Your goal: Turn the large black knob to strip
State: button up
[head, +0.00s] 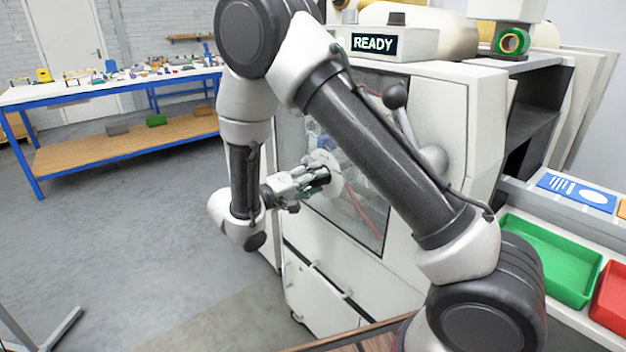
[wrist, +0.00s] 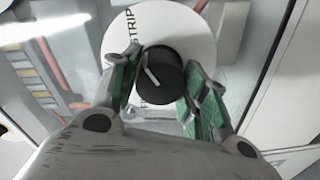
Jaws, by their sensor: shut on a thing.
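The large black knob (wrist: 165,75) sits on a white round dial plate (wrist: 190,30) on the machine front. In the wrist view, the word STRIP is printed on the plate up and left of the knob. Another label below left is mostly hidden. A white line on the knob's face slants from upper left to lower right; which end is the pointer I cannot tell. My gripper (wrist: 160,90) is shut on the knob, with green-padded fingers at its left and lower right. The head view also shows my gripper (head: 312,181) at the dial plate (head: 333,166).
The white machine (head: 460,100) carries a lit READY sign (head: 374,43). A green tray (head: 545,260) and a red tray (head: 612,298) are at right. A blue-framed workbench (head: 130,85) stands at back left. The grey floor between is open.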

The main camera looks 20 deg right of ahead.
jog(key=o, duration=1)
jog(key=v, duration=1.2)
jog(key=shift+a+f, duration=0.1)
